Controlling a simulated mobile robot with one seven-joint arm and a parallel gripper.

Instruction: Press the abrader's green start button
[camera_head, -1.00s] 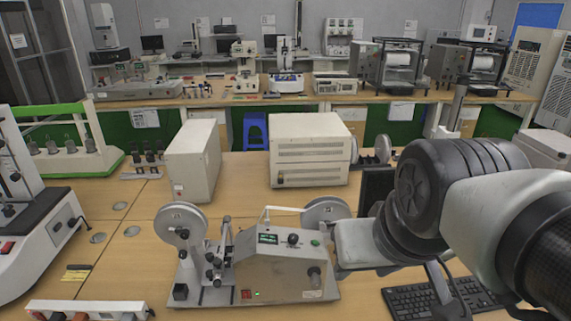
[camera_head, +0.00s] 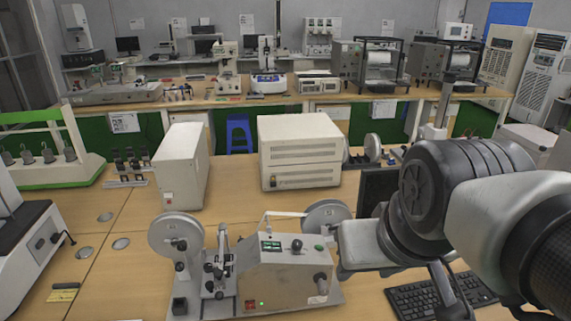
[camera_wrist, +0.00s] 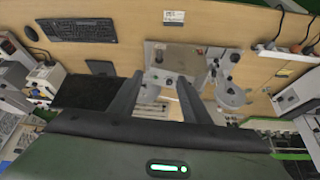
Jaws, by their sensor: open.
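The abrader (camera_head: 285,278) is a grey metal machine at the front middle of the bench, with a large disc wheel at its left and another behind its right. Its green start button (camera_head: 319,247) is on the top right of the sloped panel, right of a dark knob and a small green display. In the wrist view the abrader (camera_wrist: 178,58) lies beyond my fingers, seen from above. My gripper (camera_wrist: 160,78) is open and empty, its two dark fingers apart and pointing toward the machine. In the head view my wrist is just right of the abrader; the fingers are not clear there.
A black keyboard (camera_head: 428,298) and a dark monitor (camera_head: 372,190) are right of the abrader. Two pale boxes, a tall one (camera_head: 182,167) and a wide one (camera_head: 300,152), stand behind it. Bare bench (camera_head: 110,265) shows to its left.

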